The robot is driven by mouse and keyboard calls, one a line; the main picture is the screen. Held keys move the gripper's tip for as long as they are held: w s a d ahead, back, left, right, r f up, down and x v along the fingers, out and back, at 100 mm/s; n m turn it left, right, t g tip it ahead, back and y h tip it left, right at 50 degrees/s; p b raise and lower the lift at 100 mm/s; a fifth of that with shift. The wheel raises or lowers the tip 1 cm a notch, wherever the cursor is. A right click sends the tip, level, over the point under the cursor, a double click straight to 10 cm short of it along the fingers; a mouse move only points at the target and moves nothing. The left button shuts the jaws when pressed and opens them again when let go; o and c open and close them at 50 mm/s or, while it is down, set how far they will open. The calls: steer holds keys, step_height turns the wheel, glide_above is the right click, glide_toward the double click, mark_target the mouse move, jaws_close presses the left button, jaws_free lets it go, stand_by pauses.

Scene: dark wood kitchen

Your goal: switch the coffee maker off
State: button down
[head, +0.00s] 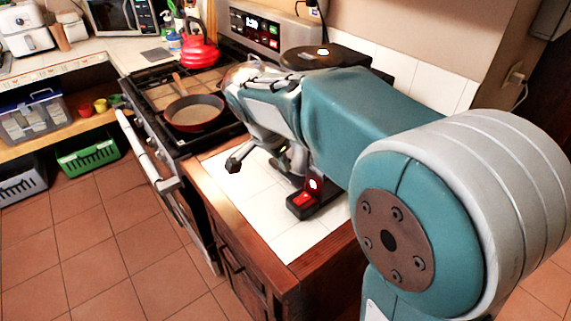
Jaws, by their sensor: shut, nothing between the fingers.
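The coffee maker (322,58) stands on the white-tiled counter, mostly hidden behind my arm. Its dark round top shows above the arm. Its black base shows below the arm, with a red switch (304,200) and a bright red-white glow just above it. My gripper (236,163) is shut and empty. It hangs over the counter to the left of the base and appears apart from the switch. Part of the gripper and the middle of the coffee maker are hidden by my arm.
A stove (160,100) with a red frying pan (195,112) is left of the counter. A red kettle (199,50) stands at the back. A wall socket (516,75) with a cord is at right. The tiled floor at lower left is clear.

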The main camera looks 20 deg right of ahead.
mark_target(301, 198)
steer(key=x, duration=0.9)
steer(key=d+x, duration=0.1)
steer(key=x, duration=0.4)
steer(key=shift+w+d, duration=0.15)
steer(key=shift+w, duration=0.15)
steer(key=shift+d+f, duration=0.1)
steer(key=shift+f, duration=0.05)
stand_by(0.3)
steer(key=shift+s+a, duration=0.3)
steer(key=shift+a, duration=0.45)
